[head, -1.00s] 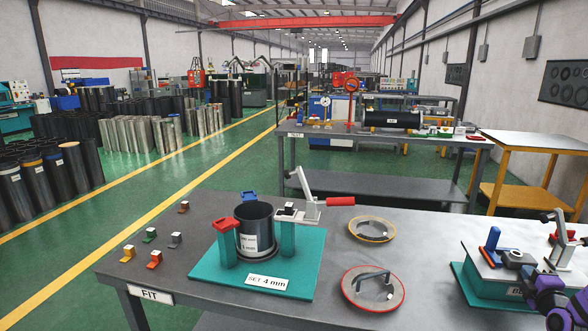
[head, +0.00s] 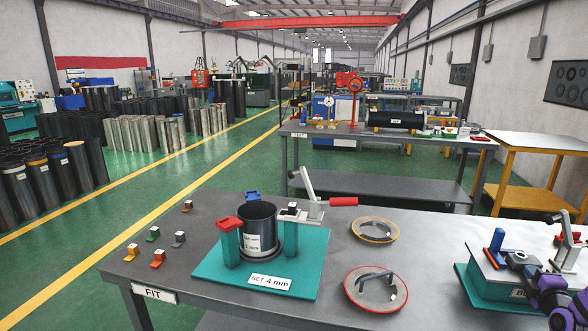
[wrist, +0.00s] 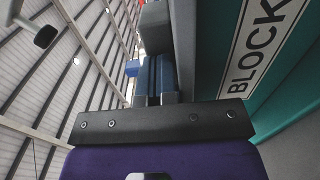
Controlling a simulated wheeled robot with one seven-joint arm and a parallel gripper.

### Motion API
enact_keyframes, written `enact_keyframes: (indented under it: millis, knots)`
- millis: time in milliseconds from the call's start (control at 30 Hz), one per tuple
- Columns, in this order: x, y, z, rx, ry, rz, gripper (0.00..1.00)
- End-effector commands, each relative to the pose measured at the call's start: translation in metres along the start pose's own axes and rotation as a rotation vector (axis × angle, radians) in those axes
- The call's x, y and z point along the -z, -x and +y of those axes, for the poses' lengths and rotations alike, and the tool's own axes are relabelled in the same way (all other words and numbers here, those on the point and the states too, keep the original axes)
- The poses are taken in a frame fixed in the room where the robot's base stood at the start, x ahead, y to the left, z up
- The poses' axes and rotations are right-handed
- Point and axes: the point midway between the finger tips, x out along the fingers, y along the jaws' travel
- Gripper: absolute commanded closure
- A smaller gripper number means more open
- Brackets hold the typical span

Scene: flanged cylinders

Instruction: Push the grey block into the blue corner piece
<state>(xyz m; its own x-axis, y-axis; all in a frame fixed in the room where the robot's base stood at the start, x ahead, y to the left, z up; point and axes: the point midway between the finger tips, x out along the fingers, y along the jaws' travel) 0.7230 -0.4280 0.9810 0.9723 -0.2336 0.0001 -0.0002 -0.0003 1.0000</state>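A blue corner piece (head: 495,241) stands on the light top plate of a teal fixture at the right end of the front table. Its blue also shows as a small patch in the wrist view (wrist: 132,68), left of the fingers. My gripper (wrist: 156,62) has its two blue-grey fingers together, with nothing visible between them. A grey block (wrist: 155,27) is just beyond the fingertips; contact cannot be told. In the head view my purple and dark wrist reaches the fixture from the lower right, and I cannot make out the grey block clearly there.
The teal fixture's side (wrist: 280,85) carries a BLOCK label in the wrist view. A toggle clamp with a red knob (head: 561,236) stands at the fixture's right. A red-rimmed disc (head: 376,288) and a yellow-rimmed ring (head: 375,229) lie to its left, with bare tabletop between.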

Motion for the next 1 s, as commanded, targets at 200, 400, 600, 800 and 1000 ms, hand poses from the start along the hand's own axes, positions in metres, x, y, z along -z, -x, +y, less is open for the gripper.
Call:
enact_keyframes:
  millis: [200,400,600,800,1000]
  knots:
    - [0.0,-0.0013,0.0001,0.0,0.0,0.0,1.0]
    - [-0.0001,-0.0032,0.0001,0.0,0.001,0.0,1.0]
    - [-0.0002,-0.0053,0.0,0.0,0.001,0.0,1.0]
    - [-0.0002,-0.0072,-0.0001,0.0,0.001,0.0,1.0]
    - [-0.0002,-0.0091,-0.0001,0.0,0.001,0.0,1.0]
